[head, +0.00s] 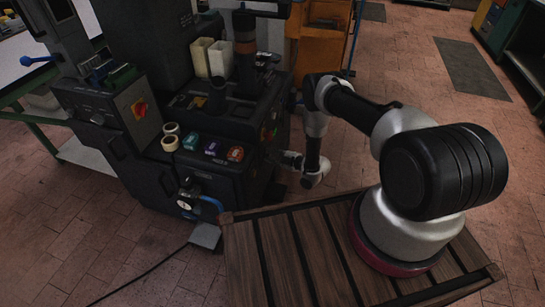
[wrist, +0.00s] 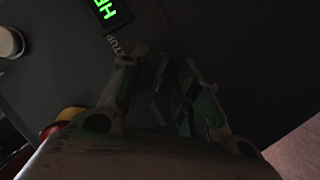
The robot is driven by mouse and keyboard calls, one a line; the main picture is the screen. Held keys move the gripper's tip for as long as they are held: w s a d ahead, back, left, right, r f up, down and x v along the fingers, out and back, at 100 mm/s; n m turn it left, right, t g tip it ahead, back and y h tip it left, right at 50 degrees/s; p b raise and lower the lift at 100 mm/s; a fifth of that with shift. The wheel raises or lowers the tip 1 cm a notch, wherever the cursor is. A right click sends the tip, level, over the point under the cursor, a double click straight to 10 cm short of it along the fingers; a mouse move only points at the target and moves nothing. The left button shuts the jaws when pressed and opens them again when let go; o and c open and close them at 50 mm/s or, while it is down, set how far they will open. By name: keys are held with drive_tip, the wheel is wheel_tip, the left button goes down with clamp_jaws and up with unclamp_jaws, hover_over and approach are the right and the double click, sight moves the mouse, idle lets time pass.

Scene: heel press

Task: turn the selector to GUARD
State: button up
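The heel press (head: 205,125) is the large dark machine left of centre in the head view. My arm reaches to its right side, and my gripper (head: 283,158) is close to the dark front face there. In the wrist view my gripper (wrist: 156,62) has its two fingers close to a dark panel (wrist: 220,40), with a narrow gap between the tips. A dark shape shows between them, too dim to identify. I cannot make out the selector or its GUARD mark. White lettering, partly hidden, is beside the left fingertip.
A lit green display (wrist: 106,10) and a pale round button (wrist: 9,42) are on the panel. Red and yellow round parts are at the lower left. In the head view, coloured pads (head: 212,148) and tape rolls (head: 170,140) lie on a ledge; a slatted platform (head: 285,250) is in front.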

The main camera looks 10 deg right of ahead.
clamp_jaws()
drive_tip(key=m, duration=0.1)
drive_tip(key=m+g, duration=0.1)
drive_tip(key=shift+w+d+r+m+g+y, duration=0.1)
drive_tip(key=shift+m+g+y, duration=0.2)
drive_tip(key=shift+m, duration=0.1)
drive_tip(key=m+g, duration=0.2)
drive_tip(key=m, duration=0.1)
drive_tip(key=shift+w+d+y, duration=0.1)
drive_tip(key=shift+y, duration=0.2)
idle(0.4)
drive_tip(key=shift+o, duration=0.8)
unclamp_jaws()
